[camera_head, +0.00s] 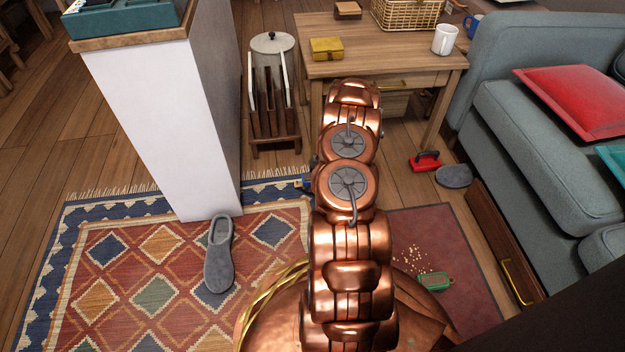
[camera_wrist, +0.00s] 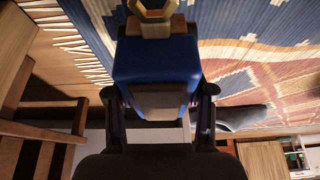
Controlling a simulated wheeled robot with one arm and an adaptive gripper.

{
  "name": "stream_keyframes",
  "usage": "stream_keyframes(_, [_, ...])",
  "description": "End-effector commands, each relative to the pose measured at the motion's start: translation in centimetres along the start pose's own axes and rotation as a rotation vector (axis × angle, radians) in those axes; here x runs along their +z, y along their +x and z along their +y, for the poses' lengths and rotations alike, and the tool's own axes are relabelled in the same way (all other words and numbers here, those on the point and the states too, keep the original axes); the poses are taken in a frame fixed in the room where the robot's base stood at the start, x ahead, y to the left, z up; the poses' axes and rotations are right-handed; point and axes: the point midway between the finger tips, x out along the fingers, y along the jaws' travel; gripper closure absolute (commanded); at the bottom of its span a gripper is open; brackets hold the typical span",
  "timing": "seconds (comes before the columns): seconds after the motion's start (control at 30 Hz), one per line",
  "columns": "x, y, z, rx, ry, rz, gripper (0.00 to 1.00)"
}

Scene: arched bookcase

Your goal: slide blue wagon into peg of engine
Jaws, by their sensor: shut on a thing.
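The blue wagon (camera_wrist: 155,60) fills the upper middle of the wrist view. It is a blue block with a wooden part at its near face. A gold-brown ring (camera_wrist: 152,8) on a wooden piece shows at its far end, at the top edge of the picture. My gripper (camera_wrist: 158,93) is shut on the wagon, with one dark finger against each side. In the head view my arm hides the gripper, and only a small blue bit (camera_head: 307,182) shows beside the arm. I cannot pick out the engine or its peg in either view.
A patterned rug (camera_head: 110,270) covers the floor at left, with a grey slipper (camera_head: 219,262) on it. A white pillar (camera_head: 165,130) stands left of my arm. A wooden table (camera_head: 385,65) stands behind the arm, and a grey sofa (camera_head: 530,125) is at right.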

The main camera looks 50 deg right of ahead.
Motion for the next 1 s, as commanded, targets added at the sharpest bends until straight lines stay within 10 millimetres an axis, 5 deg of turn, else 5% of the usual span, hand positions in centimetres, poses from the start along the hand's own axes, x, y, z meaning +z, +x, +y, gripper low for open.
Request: stream_keyframes(1.0, [0.52, 1.19, 0.06, 0.001, 0.001, 0.000, 0.85])
